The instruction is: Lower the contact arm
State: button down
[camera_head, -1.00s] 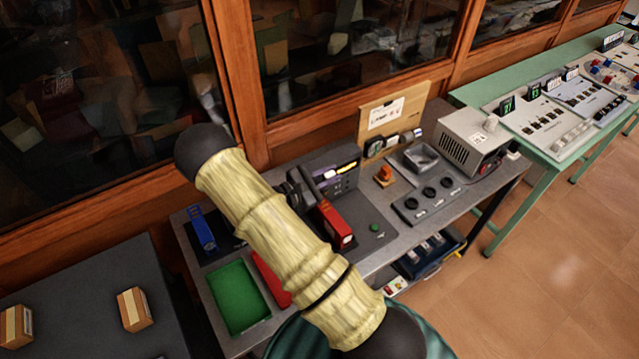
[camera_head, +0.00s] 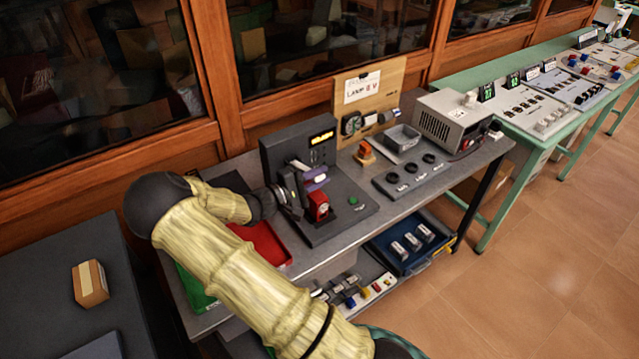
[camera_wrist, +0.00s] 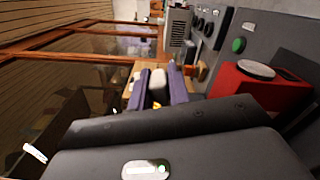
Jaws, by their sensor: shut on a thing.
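The dark contact device (camera_head: 345,212) stands on the grey bench, with an upright panel (camera_head: 285,150) and a lit yellow display at its back. A red block (camera_head: 318,206) sits on its base; in the wrist view the red block (camera_wrist: 250,92) carries a pale round disc. My gripper (camera_head: 314,178) is in front of the panel, just above and behind the red block. In the wrist view its purple fingers (camera_wrist: 160,90) close on a pale piece, apparently part of the contact arm (camera_wrist: 158,80). Most of the contact arm is hidden by the gripper.
A green button (camera_head: 352,201) is on the device base. An orange piece (camera_head: 365,148), a black-knobbed panel (camera_head: 408,178) and a grey power box (camera_head: 452,120) stand to the right. A red tray (camera_head: 265,243) lies at left, partly behind my arm. A blue tray (camera_head: 415,240) is below.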

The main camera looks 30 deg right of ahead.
jog(key=shift+s+d+f+m+b, duration=0.1)
jog(key=shift+s+f+m+b, duration=0.15)
jog(key=shift+f+m+b, duration=0.5)
jog(key=shift+s+f+n+b, duration=0.1)
jog(key=shift+f+n+b, duration=0.25)
jog(key=shift+f, duration=0.3)
jog(key=c, duration=1.3)
grip_release()
jog(key=shift+a, duration=0.2)
jog(key=s+a+b, duration=0.2)
jog(key=a, duration=1.5)
